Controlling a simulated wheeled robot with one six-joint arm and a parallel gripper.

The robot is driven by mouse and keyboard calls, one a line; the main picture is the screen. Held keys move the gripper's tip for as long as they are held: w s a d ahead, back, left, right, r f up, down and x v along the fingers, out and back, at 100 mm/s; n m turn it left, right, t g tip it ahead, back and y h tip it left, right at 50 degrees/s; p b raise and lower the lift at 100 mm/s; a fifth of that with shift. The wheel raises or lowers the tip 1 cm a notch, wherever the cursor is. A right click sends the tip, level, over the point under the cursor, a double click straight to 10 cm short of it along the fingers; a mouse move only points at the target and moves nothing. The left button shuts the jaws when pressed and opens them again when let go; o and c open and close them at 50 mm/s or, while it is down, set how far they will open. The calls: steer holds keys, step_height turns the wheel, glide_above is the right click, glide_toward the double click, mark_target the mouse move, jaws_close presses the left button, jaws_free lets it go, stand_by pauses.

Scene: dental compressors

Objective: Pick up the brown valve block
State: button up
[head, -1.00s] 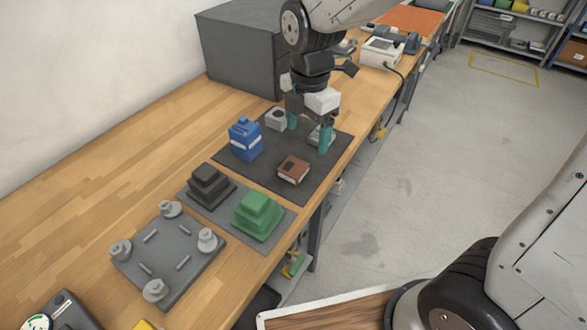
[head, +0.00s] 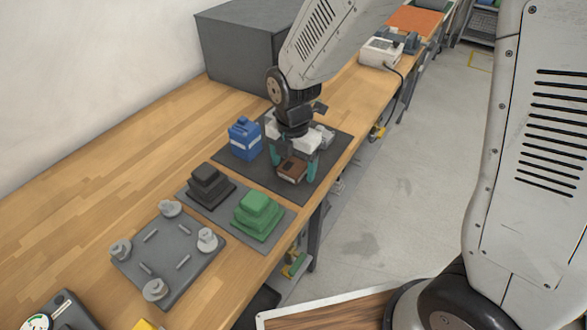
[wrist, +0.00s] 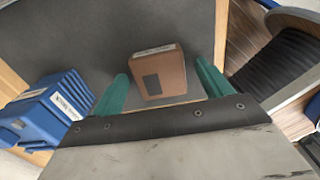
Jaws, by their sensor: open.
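The brown valve block (head: 290,171) lies on the dark grey mat (head: 250,178) near the bench's front edge. In the wrist view the brown valve block (wrist: 159,73) shows a dark square and a pale label, between the two teal fingertips. My gripper (head: 295,165) is open around the block, with one finger at its left and one at its right. In the wrist view my gripper (wrist: 160,88) shows a gap on each side of the block. Whether the fingertips reach down beside it is hard to tell.
A blue block (head: 244,139) stands on the mat left of my gripper. A grey part (head: 324,136) is behind it, partly hidden. A green stepped block (head: 258,214) and a dark stepped block (head: 208,186) sit nearer. A grey plate with posts (head: 180,285) lies front left.

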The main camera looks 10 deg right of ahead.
steer(key=c, duration=1.2)
